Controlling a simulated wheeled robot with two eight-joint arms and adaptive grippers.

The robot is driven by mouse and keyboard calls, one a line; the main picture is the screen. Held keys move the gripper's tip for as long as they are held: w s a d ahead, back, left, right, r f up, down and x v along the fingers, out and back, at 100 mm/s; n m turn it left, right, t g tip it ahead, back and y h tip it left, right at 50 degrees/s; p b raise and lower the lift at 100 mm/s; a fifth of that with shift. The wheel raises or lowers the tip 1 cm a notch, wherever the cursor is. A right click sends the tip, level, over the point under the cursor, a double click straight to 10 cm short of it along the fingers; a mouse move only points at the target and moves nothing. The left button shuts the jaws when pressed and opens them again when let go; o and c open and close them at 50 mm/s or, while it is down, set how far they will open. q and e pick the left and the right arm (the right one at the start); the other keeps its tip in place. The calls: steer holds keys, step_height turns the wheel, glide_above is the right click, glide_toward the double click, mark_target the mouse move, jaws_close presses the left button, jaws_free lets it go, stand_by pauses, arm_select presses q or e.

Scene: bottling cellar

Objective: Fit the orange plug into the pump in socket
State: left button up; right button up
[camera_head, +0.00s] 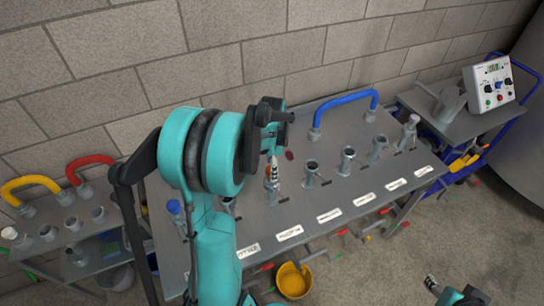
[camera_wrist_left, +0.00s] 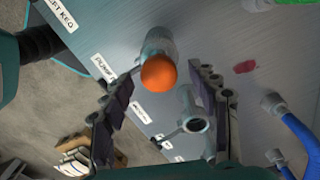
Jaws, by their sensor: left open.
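The orange plug (camera_wrist_left: 158,73) shows in the left wrist view as a round orange end on top of a grey cylinder (camera_wrist_left: 160,42). That cylinder stands beside a label (camera_wrist_left: 104,67) beginning "PUMP". How deep the plug sits cannot be told. My left gripper (camera_wrist_left: 163,103) is open, with one finger on each side and slightly below the plug in the picture, apart from it. Part of my right gripper (camera_head: 434,284) shows at the bottom right.
More open grey sockets (camera_head: 348,158) stand in a row to the right on the grey table (camera_head: 340,190). A blue hose (camera_head: 346,104) arches behind them. Yellow and red hoses (camera_head: 30,184) are at left. A control box (camera_head: 490,84) stands on a right-hand cart; a yellow bucket (camera_head: 293,282) is below.

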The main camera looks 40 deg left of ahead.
arm_select(q)
step_height(320, 180, up, 11)
steer(key=shift+f, duration=0.2)
steer(key=shift+d, duration=0.1)
steer(key=s+d+f+n+t+b, duration=0.2)
steer(key=s+d+n+t, duration=0.1)
steer(key=d, duration=0.7)
steer(key=s+d+f+n+t+b, duration=0.2)
steer(key=s+d+n+t+b, duration=0.1)
steer(key=s+d, duration=0.4)
steer(key=d+n+t, duration=0.1)
steer(key=d+n, duration=0.1)
steer(key=d, duration=0.1)
steer(key=shift+s+d+f+n, duration=0.3)
steer(key=shift+s+f, duration=0.1)
